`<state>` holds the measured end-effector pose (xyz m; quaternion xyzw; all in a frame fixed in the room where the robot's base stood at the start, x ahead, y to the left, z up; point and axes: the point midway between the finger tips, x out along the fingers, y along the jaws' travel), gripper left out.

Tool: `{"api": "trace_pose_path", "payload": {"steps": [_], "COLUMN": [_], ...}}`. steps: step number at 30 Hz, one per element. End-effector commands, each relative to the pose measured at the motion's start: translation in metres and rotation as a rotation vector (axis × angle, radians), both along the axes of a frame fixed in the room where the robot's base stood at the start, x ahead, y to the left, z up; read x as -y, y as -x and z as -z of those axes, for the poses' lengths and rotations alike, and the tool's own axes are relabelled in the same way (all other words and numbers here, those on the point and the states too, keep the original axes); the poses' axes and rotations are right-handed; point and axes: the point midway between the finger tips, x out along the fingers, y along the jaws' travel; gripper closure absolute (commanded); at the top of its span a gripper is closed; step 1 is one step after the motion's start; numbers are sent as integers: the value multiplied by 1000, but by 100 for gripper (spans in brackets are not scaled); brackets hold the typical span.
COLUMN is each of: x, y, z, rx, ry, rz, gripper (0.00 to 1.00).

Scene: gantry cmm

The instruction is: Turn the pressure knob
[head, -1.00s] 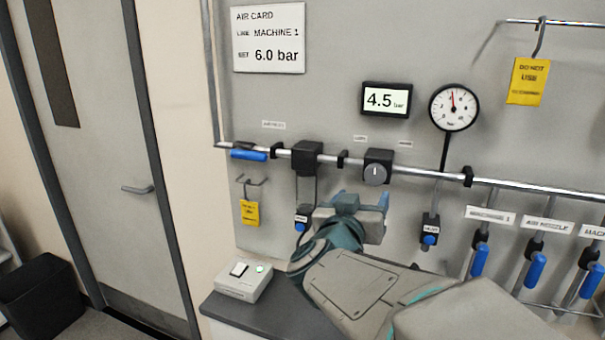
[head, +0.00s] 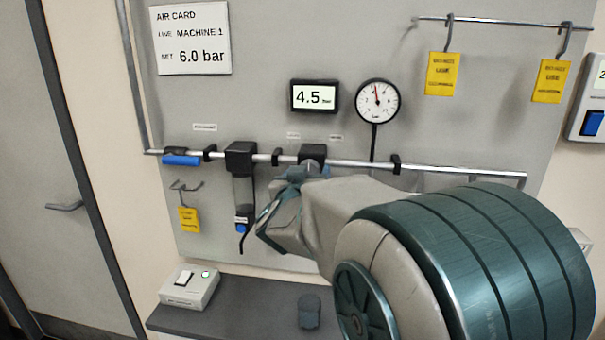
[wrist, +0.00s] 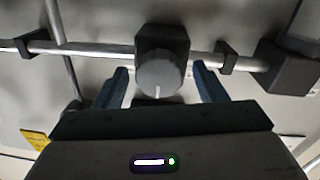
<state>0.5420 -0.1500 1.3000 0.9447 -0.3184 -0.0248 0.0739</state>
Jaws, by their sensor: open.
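The pressure knob (wrist: 158,78) is a round grey dial with a white mark on a black regulator block on the pipe. In the head view the regulator block (head: 312,152) shows, and my arm hides most of the knob. My gripper (wrist: 160,82) is open, with one blue finger on each side of the knob in the wrist view. I cannot tell whether the fingers touch it. The digital display (head: 314,97) reads 4.5 bar. The dial gauge (head: 377,101) stands right of it. The air card (head: 190,38) reads Machine 1, set 6.0 bar.
The metal pipe (head: 350,163) runs across the panel. A filter unit (head: 241,175) hangs left of the regulator, and a blue valve handle (head: 181,160) is farther left. Yellow tags hang on hooks (head: 440,74). A switch box (head: 190,288) sits on the counter below.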

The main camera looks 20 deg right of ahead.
Motion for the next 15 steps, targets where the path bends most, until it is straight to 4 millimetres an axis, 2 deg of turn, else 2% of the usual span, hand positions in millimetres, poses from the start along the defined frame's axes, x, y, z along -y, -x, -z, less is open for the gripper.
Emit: {"api": "trace_pose_path", "payload": {"steps": [2,6,7,15], "x": [0,0,0,0], "y": [0,0,0,0], "z": [0,0,0,0], "rx": [0,0,0,9], "ry": [0,0,0,-12], "rz": [0,0,0,0], "gripper": [35,74,80,80]}}
